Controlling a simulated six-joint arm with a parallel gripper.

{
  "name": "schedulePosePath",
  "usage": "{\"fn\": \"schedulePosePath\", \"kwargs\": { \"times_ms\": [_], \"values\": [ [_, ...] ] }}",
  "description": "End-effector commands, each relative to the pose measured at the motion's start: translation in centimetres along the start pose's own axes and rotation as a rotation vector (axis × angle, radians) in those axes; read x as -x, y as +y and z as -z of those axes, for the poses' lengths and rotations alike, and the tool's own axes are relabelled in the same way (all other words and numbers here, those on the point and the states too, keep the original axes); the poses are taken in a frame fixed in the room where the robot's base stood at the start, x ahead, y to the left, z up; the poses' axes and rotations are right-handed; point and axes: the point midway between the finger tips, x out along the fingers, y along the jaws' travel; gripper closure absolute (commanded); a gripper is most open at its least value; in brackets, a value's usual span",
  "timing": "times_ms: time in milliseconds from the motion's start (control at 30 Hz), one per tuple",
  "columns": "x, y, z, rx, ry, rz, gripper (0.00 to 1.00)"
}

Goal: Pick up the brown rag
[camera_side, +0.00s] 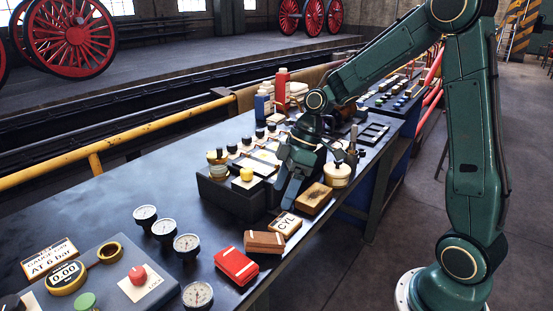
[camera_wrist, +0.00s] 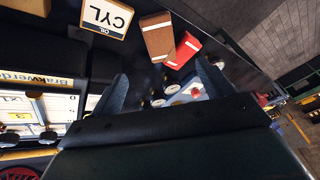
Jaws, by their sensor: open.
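The brown rag (camera_side: 264,242) looks like a folded brown block with a pale stripe. It lies on the dark bench near its front edge, beside the red folded rag (camera_side: 236,266) and the CYL card (camera_side: 285,224). In the wrist view the brown rag (camera_wrist: 157,38) is at the top middle, beyond my fingertips, with the red one (camera_wrist: 184,50) close on its right. My gripper (camera_side: 287,203) is open and empty, pointing down above the bench, beyond the CYL card from the brown rag. In the wrist view my two fingers (camera_wrist: 162,82) stand wide apart.
A wooden block (camera_side: 314,198) and a cream pot (camera_side: 337,174) stand right of my gripper. Several gauges (camera_side: 187,245) and a control panel (camera_side: 115,275) lie at the front left. The bench middle-left is clear.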

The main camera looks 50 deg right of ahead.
Motion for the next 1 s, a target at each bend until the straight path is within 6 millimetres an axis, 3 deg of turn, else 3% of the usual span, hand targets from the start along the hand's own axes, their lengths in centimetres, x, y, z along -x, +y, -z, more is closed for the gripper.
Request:
{"fn": "schedulePosePath", "kwargs": {
  "times_ms": [167,700,1000],
  "values": [
    [-1.1,-0.1,0.0,0.000,-0.002,0.002,0.20],
    [-8.0,-0.1,0.0,0.000,-0.003,0.003,0.20],
    [-8.6,-0.1,0.0,-0.001,-0.001,0.000,0.20]
  ]
}}
